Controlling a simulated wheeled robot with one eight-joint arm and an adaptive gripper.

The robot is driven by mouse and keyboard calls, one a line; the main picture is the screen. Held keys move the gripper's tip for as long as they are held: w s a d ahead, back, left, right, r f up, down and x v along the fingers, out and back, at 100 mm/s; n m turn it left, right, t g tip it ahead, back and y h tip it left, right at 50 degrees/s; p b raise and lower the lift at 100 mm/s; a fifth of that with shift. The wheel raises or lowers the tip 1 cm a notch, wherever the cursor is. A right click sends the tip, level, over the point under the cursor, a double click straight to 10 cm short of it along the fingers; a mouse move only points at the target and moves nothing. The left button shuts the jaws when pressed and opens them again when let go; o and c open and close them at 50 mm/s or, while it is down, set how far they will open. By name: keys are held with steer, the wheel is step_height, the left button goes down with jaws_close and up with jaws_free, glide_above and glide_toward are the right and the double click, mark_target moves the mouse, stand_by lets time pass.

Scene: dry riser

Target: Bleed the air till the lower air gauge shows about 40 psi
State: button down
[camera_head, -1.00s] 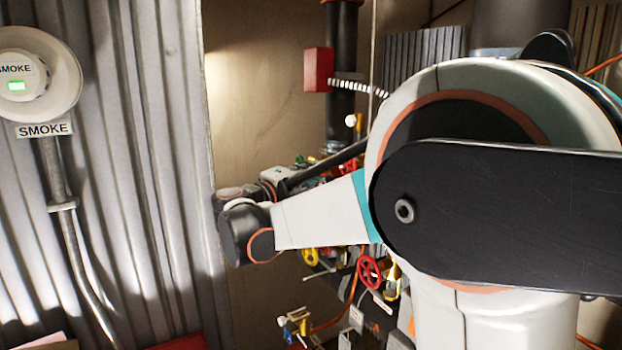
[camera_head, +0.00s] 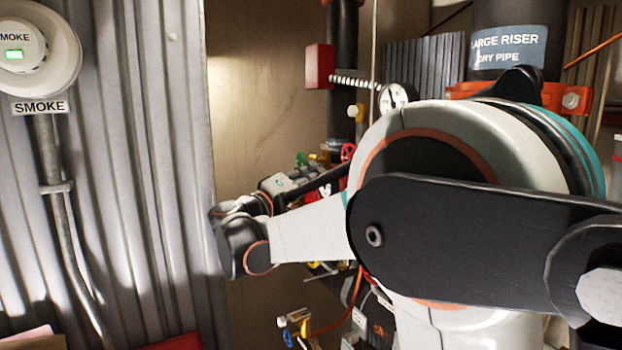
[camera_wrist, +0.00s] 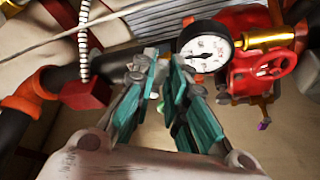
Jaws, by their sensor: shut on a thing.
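A round white-faced gauge (camera_wrist: 205,46) with a black rim stands just beyond my fingers in the wrist view. Its dark needle shows, but the scale is too small to read. A white gauge (camera_head: 393,97) also shows above my arm in the head view; I cannot tell whether either is the lower air gauge. My gripper (camera_wrist: 165,92), with teal fingers, is shut on a small part between the fingertips. The fingers mostly hide that part, so I cannot tell what it is. In the head view my arm hides much of the valve cluster.
A red handwheel (camera_wrist: 271,66) and brass pipe (camera_wrist: 268,36) are close right of the gauge. A red box (camera_wrist: 86,92) and dark pipe are left. In the head view, a corrugated wall with a smoke detector (camera_head: 36,52) is left, and the large riser (camera_head: 508,48) is right.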

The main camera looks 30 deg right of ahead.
steer(key=shift+f, duration=0.1)
steer(key=c, duration=1.6)
jaws_free()
steer(key=v, duration=0.7)
steer(key=shift+a, duration=0.25)
steer(key=shift+s, duration=0.15)
